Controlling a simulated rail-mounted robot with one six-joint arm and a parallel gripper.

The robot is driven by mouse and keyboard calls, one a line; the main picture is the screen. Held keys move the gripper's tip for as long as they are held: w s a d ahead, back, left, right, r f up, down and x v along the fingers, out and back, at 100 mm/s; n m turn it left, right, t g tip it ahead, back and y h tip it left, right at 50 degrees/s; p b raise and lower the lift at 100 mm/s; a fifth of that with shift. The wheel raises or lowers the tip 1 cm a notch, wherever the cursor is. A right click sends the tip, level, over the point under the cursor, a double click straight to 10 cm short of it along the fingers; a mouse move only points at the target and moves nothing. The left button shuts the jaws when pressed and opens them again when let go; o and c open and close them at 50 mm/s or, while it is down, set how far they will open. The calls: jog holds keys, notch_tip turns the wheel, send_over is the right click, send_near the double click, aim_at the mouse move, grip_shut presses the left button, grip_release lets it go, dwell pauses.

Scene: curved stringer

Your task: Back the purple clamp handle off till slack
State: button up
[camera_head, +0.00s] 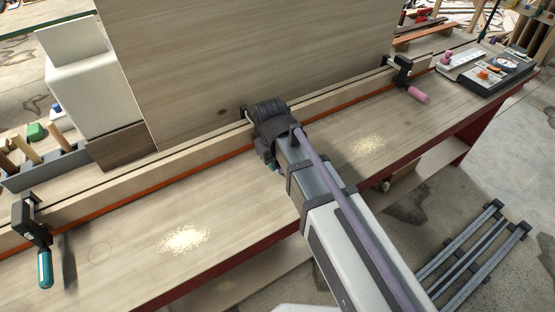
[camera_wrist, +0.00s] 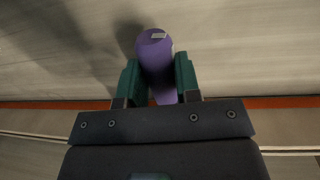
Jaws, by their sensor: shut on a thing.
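The purple clamp handle (camera_wrist: 155,58) shows in the wrist view between the two green fingers of my gripper (camera_wrist: 158,82), which are shut on it. The handle's rounded end, with a small pale mark, sticks out past the fingertips. In the head view my gripper (camera_head: 268,160) is at the middle clamp on the curved stringer's strip, and my wrist hides the purple handle there. Only a small dark bit of that clamp (camera_head: 244,112) shows beside my wrist.
A clamp with a teal handle (camera_head: 45,267) is at the left and one with a pink handle (camera_head: 417,95) at the right. A tall wooden panel (camera_head: 250,55) stands behind the strip (camera_head: 130,187). Sawdust piles (camera_head: 184,239) lie on the bench. A tool tray (camera_head: 490,72) is at far right.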

jog(key=t+h+b, duration=0.2)
jog(key=h, duration=0.1)
jog(key=shift+s+a+f, duration=0.2)
jog(key=shift+f, duration=0.15)
jog(key=t+h+b, duration=0.2)
jog(key=h+b, duration=0.1)
jog(key=shift+a+f+t+b, duration=0.15)
jog(key=shift+f+t+b, duration=0.1)
jog(key=shift+t+b, duration=0.05)
jog(key=t+h+b, duration=0.2)
jog(key=h+b, duration=0.1)
jog(key=b, duration=0.2)
jog(key=shift+s+t+h, duration=0.15)
jog(key=shift+t+h, duration=0.25)
jog(key=shift+t+h+b, duration=0.4)
jog(key=shift+h+b, duration=0.1)
jog(key=shift+b, duration=0.75)
jog(key=shift+t+h+b, duration=0.6)
jog(key=shift+h+b, duration=0.2)
jog(key=shift+b, duration=0.6)
dwell(0.6)
jog(key=o, duration=0.9)
jog(key=shift+a, duration=0.1)
jog(key=p+v, duration=0.1)
jog(key=v, duration=1)
